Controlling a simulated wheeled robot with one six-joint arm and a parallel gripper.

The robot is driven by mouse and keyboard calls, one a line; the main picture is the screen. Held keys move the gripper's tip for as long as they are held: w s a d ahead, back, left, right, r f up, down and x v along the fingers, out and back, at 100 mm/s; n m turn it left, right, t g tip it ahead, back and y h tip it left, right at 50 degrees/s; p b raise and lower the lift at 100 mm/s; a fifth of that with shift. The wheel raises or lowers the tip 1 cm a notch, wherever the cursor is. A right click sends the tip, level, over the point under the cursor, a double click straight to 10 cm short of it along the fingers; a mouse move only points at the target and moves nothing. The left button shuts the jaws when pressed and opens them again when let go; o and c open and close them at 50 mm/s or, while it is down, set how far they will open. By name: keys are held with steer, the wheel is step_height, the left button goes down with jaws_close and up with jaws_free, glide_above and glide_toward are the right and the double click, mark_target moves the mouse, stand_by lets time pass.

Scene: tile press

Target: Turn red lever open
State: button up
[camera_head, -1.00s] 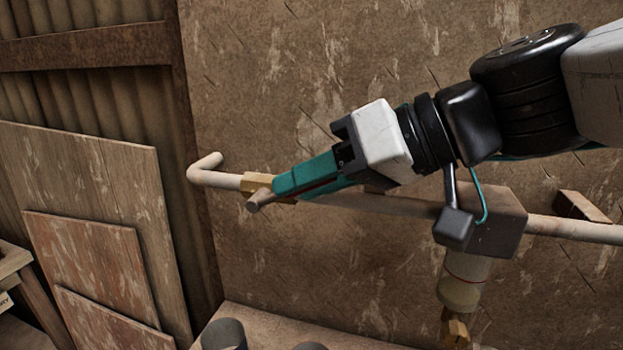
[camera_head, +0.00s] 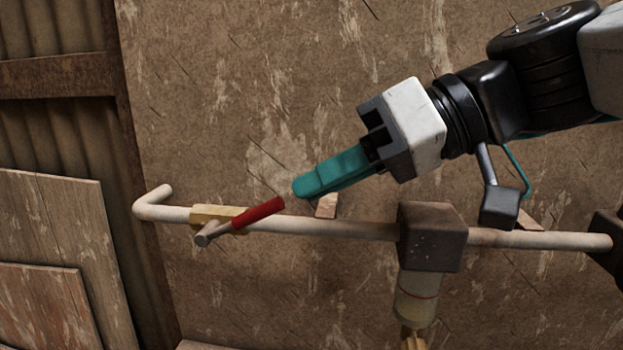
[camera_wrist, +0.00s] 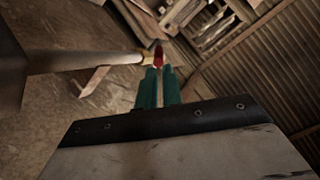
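The red lever (camera_head: 259,213) is on a brass valve (camera_head: 208,217) near the left end of a pale horizontal pipe. In the head view its handle slants up and right from a round grey stub (camera_head: 203,240), at an angle to the pipe. My gripper (camera_head: 298,188), with teal fingers, is just right of and above the handle's tip, apart from it in the picture. In the wrist view a narrow gap shows between the fingers of my gripper (camera_wrist: 159,72). The red lever (camera_wrist: 158,55) appears just beyond the fingertips there. Nothing is held.
The pale pipe (camera_head: 340,229) runs along a worn brown wall (camera_head: 240,90) through a dark block (camera_head: 430,236). A cylinder (camera_head: 415,300) hangs below the block. Boards (camera_head: 50,230) lean at the left.

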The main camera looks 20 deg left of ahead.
steer(key=s+a+r+n+h, duration=0.1)
steer(key=r+n, duration=0.1)
steer(key=s+a+r+n+h, duration=0.1)
steer(key=r+n+h, duration=0.1)
steer(key=s+a+r+n+h, duration=0.2)
steer(key=shift+a, duration=0.1)
jaws_close()
step_height(320, 180, up, 7)
steer(key=a+n+t+h, duration=0.1)
steer(key=n+t+h, duration=0.1)
steer(key=t+h, duration=0.1)
glide_above(245, 213)
steer(key=s, duration=0.2)
step_height(245, 213, down, 9)
steer(key=shift+t, duration=0.3)
steer(key=f, duration=0.1)
steer(key=w+d+f, duration=0.1)
steer(key=f, duration=0.2)
steer(key=shift+w+d, duration=0.2)
steer(key=shift+w, duration=0.15)
steer(key=shift+f, duration=0.1)
